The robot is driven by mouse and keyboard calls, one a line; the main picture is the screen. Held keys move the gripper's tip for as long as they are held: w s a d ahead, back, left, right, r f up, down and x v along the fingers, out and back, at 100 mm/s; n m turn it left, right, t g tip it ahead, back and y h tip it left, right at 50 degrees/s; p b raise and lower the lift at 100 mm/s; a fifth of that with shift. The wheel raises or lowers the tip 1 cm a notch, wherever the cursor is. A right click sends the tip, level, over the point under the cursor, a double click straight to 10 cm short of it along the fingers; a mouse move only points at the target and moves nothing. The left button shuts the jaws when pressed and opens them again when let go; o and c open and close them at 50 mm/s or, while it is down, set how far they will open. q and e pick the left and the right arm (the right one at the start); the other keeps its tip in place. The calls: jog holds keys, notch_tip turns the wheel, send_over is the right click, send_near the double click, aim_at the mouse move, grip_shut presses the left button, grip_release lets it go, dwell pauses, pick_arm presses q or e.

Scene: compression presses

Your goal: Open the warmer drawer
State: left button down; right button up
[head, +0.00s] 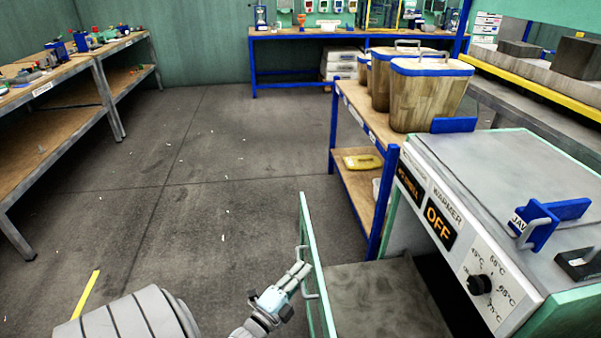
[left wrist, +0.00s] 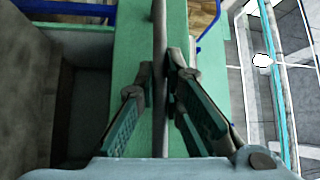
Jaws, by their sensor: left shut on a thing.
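The warmer (head: 475,235) is at the right of the head view, with an OFF label and a dial on its sloped panel. Its drawer (head: 312,262) stands pulled out, and the grey inner floor shows behind the green front. My left gripper (head: 303,270) is at the handle on the outer side of this front. In the left wrist view my left gripper (left wrist: 160,75) is shut on the drawer handle (left wrist: 160,125), a grey bar running between the two fingers. The green drawer front also shows there (left wrist: 127,135), with the open drawer to its left. My right gripper is not in view.
A blue-framed shelf (head: 360,112) with wooden bins (head: 425,95) stands behind the warmer. A blue clamp-like part (head: 548,222) lies on the warmer's top. Workbenches (head: 75,75) line the left. The floor (head: 200,165) left of the drawer is clear.

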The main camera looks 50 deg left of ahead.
pick_arm(q)
jog(key=c, duration=1.7)
grip_release()
jog(key=v, duration=1.2)
